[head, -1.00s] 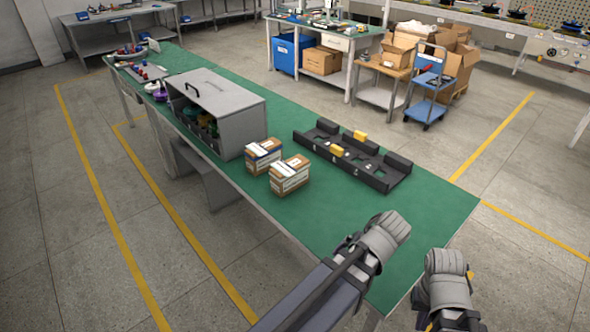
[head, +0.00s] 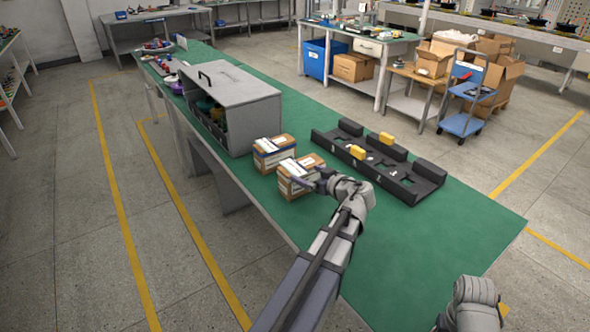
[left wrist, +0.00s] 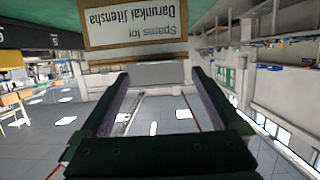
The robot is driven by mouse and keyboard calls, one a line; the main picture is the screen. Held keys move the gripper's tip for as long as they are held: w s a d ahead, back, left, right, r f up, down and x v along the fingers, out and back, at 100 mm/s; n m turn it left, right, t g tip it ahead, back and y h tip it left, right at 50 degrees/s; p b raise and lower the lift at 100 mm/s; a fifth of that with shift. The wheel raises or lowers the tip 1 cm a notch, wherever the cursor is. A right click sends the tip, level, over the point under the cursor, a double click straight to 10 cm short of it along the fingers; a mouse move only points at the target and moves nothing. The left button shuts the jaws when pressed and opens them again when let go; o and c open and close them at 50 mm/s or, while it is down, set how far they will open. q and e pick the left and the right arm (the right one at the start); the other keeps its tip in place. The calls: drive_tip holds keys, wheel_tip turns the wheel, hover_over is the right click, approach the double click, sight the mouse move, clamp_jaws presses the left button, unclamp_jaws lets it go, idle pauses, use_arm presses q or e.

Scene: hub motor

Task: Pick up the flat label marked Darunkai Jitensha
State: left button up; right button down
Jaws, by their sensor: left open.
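A pale label with upside-down print reading "Spares for Darunkai Jitensha" (left wrist: 137,18) shows at the top of the left wrist view, on a tan cardboard face. In the head view two small cardboard boxes with white labels stand side by side on the green bench, a rear one (head: 273,153) and a front one (head: 298,180). Their print is too small to read there. My left gripper (head: 318,182) is at the right side of the front box. In the left wrist view its two fingers (left wrist: 160,80) are apart with nothing between them. My right gripper's fingers are hidden.
A black tray (head: 400,187) with recesses and yellow blocks (head: 386,138) lies right of the boxes. A grey open-fronted cabinet (head: 240,105) stands behind them. The green bench top (head: 440,240) is clear at the front right.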

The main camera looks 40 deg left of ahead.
sight(293, 167)
use_arm(q)
drive_tip(key=shift+b+x, duration=0.65)
drive_tip(key=shift+x, duration=2)
drive_tip(key=shift+w+a+r, duration=0.1)
drive_tip(key=shift+w+a, duration=0.05)
drive_tip(key=shift+a, duration=0.05)
drive_tip(key=shift+c, duration=0.2)
drive_tip(key=shift+a, duration=0.1)
drive_tip(key=c, duration=1.3)
drive_tip(key=shift+o, duration=0.2)
drive_tip(key=shift+a+r+p, duration=0.1)
drive_tip(key=shift+r+p, duration=0.35)
drive_tip(key=shift+p, duration=0.1)
wheel_tip(293, 167, up, 9)
drive_tip(key=p, duration=0.9)
drive_tip(key=shift+w, duration=0.1)
